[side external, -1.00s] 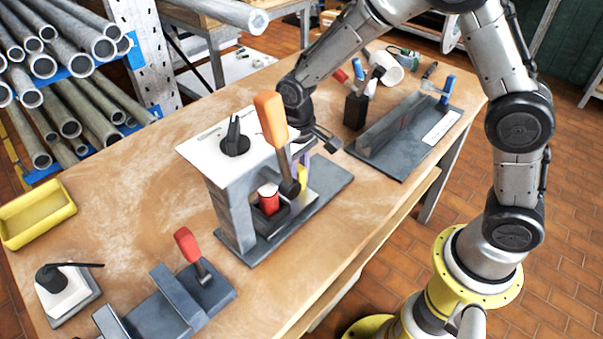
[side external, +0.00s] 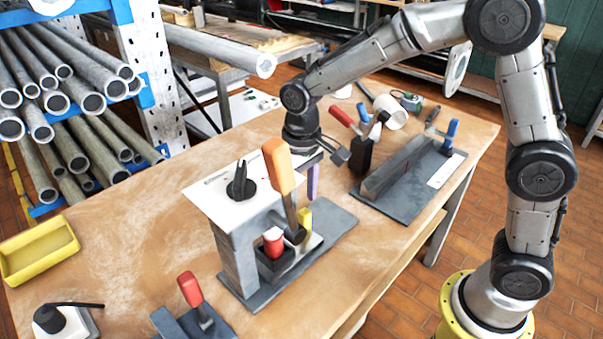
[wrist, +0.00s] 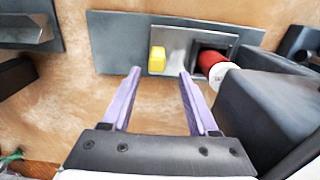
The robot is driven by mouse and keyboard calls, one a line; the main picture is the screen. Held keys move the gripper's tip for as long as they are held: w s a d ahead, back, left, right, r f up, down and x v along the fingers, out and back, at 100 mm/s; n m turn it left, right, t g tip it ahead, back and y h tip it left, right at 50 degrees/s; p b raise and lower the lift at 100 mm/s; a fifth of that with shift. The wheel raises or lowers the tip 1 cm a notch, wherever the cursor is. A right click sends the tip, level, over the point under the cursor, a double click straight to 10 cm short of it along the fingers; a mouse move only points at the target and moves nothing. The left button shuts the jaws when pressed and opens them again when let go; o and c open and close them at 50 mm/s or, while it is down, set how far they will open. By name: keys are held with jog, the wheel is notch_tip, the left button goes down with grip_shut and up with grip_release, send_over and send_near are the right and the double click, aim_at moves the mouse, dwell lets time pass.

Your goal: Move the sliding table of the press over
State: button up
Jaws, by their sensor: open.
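The press (side external: 238,255) is a grey frame with a white top and an orange-handled lever (side external: 279,167), standing on a dark base plate (side external: 335,222). Its light grey sliding table (wrist: 176,38) carries a yellow block (wrist: 157,59) at one end and a dark square holder with a red, white-ended cylinder (wrist: 213,62). In the side view the yellow block (side external: 305,219) and red cylinder (side external: 273,240) show beside the frame. My gripper (wrist: 160,72) is open and empty. Its purple fingers point towards the block, which lies between their tips in the picture; in the side view they are above it.
A dark plate with an upright rail (side external: 410,170) lies behind right of the press. Near it are a black tool holder (side external: 361,152) and white mug (side external: 391,112). A red-handled clamp (side external: 192,295) stands in front, and a yellow tray (side external: 38,248) is left.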

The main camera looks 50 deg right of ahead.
notch_tip(320, 180, up, 6)
jog(key=shift+r, duration=0.25)
jog(key=shift+d, duration=0.1)
jog(key=s+d+r+m+t, duration=0.1)
jog(key=s+d+r+t, duration=0.2)
jog(key=s+d+r, duration=0.5)
jog(key=s+d+f+n+t, duration=0.1)
jog(key=s+f+t, duration=0.1)
jog(key=s, duration=1.2)
jog(key=shift+d+f+t, duration=0.15)
jog(key=shift+f+t, duration=0.15)
jog(key=shift+f, duration=0.6)
